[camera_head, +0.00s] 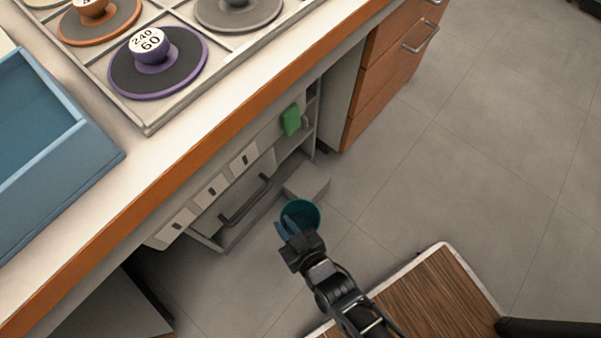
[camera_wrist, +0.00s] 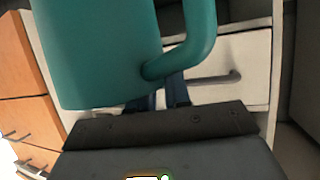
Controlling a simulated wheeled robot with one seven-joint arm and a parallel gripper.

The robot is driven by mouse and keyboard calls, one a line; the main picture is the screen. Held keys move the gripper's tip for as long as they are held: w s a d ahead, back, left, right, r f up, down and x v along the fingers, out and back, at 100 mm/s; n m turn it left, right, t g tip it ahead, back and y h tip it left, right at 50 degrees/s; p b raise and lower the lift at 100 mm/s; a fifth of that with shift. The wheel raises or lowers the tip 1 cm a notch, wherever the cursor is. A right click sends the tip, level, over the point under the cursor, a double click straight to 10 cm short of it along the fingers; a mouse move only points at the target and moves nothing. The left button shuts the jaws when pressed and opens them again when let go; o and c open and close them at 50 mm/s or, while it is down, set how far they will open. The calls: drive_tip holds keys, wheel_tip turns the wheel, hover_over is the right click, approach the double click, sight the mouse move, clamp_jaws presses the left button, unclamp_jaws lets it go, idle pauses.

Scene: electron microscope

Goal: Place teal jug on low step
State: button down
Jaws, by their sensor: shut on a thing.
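The teal jug (camera_head: 310,213) shows in the head view with its round opening facing up toward the camera. It also fills the upper left of the wrist view (camera_wrist: 100,55), with its curved handle on the right. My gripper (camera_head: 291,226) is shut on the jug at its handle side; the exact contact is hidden. In the wrist view the blue fingers (camera_wrist: 162,98) show just below the lower end of the handle. The low step (camera_head: 308,180), a pale grey block on the floor by the cabinet, lies just beyond the jug and is partly hidden by it.
A pale cabinet with a dark bar handle (camera_head: 245,200) stands left of the jug. The counter above holds a blue tray (camera_head: 100,165) and several round discs. A wooden surface (camera_head: 440,300) is at lower right. Open floor lies right.

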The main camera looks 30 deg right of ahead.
drive_tip(key=shift+w+d+b, duration=1.55)
drive_tip(key=shift+w+d, duration=4.1)
drive_tip(key=shift+w, duration=1.65)
wheel_tip(320, 180, down, 7)
drive_tip(key=b, duration=0.4)
drive_tip(key=shift+d, duration=0.2)
drive_tip(key=c, duration=1)
unclamp_jaws()
drive_tip(key=shift+c, duration=0.2)
drive_tip(key=p+v, duration=0.4)
drive_tip(key=v, duration=0.8)
drive_tip(key=shift+p, duration=0.3)
